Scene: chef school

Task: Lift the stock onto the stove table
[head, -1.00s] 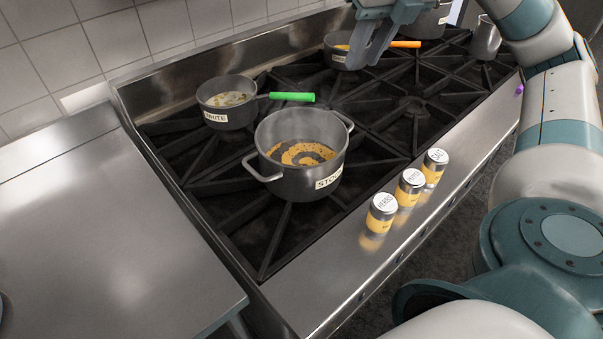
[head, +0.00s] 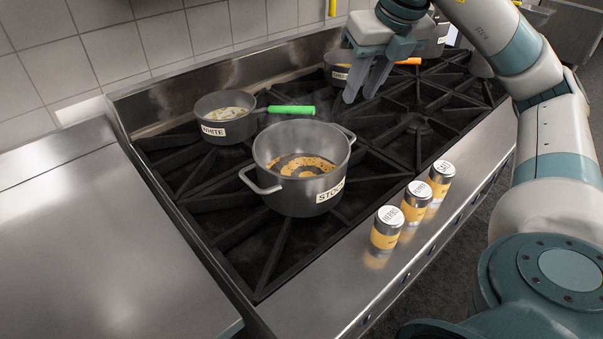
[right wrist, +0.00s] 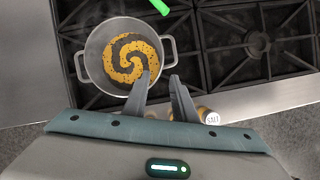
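The grey stock pot (head: 302,185), labelled STOCK, stands upright on the black stove grates, with a handle on each side and an orange-and-dark swirl inside. It also shows in the right wrist view (right wrist: 97,78). My right gripper (head: 360,98) is open and empty, above the grates behind and to the right of the pot in the head view. In the right wrist view its fingers (right wrist: 160,88) are apart, one overlapping the pot's lower right edge in the picture. A bare steel table (head: 90,240) adjoins the stove's left side. My left gripper is not in view.
A pan labelled WHITE (head: 224,118) with a green handle (head: 291,109) sits behind the stock pot. A pan with an orange handle (head: 408,61) is behind my right gripper. Several labelled jars, including HERBS (head: 387,228), line the stove's front ledge. The steel table's visible top is clear.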

